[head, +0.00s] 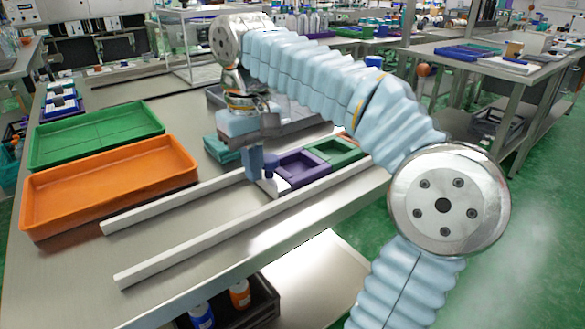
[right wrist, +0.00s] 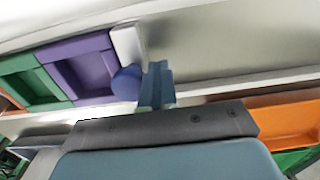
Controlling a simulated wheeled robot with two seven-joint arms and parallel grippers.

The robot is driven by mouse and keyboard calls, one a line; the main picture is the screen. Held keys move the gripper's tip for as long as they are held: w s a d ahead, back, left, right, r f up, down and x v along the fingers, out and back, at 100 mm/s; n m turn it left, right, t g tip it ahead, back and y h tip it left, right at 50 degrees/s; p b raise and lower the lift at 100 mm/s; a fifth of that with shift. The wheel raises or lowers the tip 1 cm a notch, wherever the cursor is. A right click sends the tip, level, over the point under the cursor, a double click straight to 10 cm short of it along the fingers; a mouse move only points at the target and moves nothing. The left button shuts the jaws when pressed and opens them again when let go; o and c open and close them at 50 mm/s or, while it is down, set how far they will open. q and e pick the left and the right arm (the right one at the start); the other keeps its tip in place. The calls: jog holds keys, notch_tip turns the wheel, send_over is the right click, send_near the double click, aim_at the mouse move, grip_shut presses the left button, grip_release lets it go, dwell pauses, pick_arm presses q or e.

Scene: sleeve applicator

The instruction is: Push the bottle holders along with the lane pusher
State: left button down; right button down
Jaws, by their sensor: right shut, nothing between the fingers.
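The lane pusher is a white block (right wrist: 128,45) with a blue knob (head: 270,164). It stands in the lane between two white rails. A purple bottle holder (head: 301,171) lies directly right of it, then a green bottle holder (head: 340,151); my forearm hides part of the lane beyond. The right wrist view also shows the purple holder (right wrist: 80,68) against the block and the green holder (right wrist: 30,80). My right gripper (head: 255,172) points down, shut and empty, just left of the knob; I cannot tell whether it touches. My left gripper is not in view.
The near rail (head: 230,233) and far rail (head: 170,203) bound the lane, which is bare left of the pusher. An orange tray (head: 110,185) and a green tray (head: 95,137) sit at left. A teal tray (head: 221,149) lies behind the gripper.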

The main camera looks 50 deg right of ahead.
jog(key=shift+s+d+p, duration=0.4)
jog(key=shift+s+d, duration=0.1)
jog(key=shift+d, duration=1.15)
jog(key=shift+s+d+p, duration=0.45)
jog(key=shift+d, duration=1.15)
jog(key=shift+s+d+p, duration=0.4)
jog(key=shift+s+d, duration=0.1)
jog(key=shift+d, duration=1.15)
jog(key=r+p, duration=0.2)
jog(key=r, duration=0.1)
jog(key=shift+w+a, duration=0.15)
jog(key=shift+a, duration=0.2)
jog(key=shift+r, duration=0.2)
jog(key=shift+w+a+r, duration=0.1)
jog(key=shift+a+r, duration=0.1)
jog(key=shift+r, duration=0.55)
jog(key=shift+a+r, duration=0.25)
jog(key=shift+r, duration=0.55)
jog(key=shift+w+a+r, duration=0.1)
jog(key=shift+a+r, duration=0.1)
jog(key=shift+r, duration=0.55)
